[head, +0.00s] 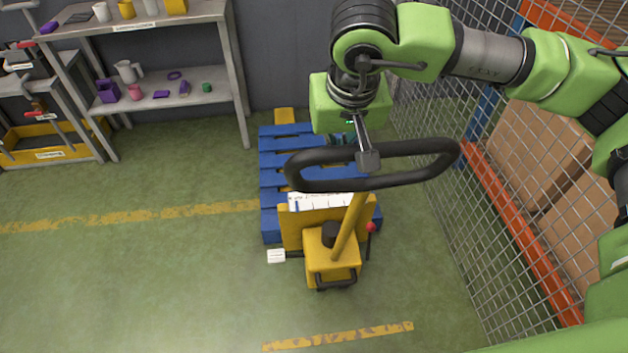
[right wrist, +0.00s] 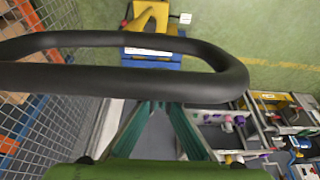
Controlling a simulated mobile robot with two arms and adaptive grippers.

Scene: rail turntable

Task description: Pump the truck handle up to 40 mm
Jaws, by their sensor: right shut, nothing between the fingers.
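The yellow pallet truck (head: 320,243) stands on the green floor, against the near end of a blue pallet (head: 285,161). Its black loop handle (head: 443,148) rises on a yellow shaft (head: 349,228) and spans the front of the right wrist view (right wrist: 120,84). A white plate with markings (head: 322,200) and a red-knobbed lever (head: 370,227) are on the truck. My right gripper (head: 347,137) is shut and empty, at the handle loop, partly hidden behind it; in the right wrist view its teal fingertips (right wrist: 160,104) meet below the bar. Contact is unclear. My left gripper is out of view.
A wire mesh fence (head: 440,200) and an orange rack beam (head: 525,240) with cardboard boxes (head: 545,140) stand on the right. A grey shelf (head: 170,95) with cups and small parts stands at the back left. The floor left of the truck is clear.

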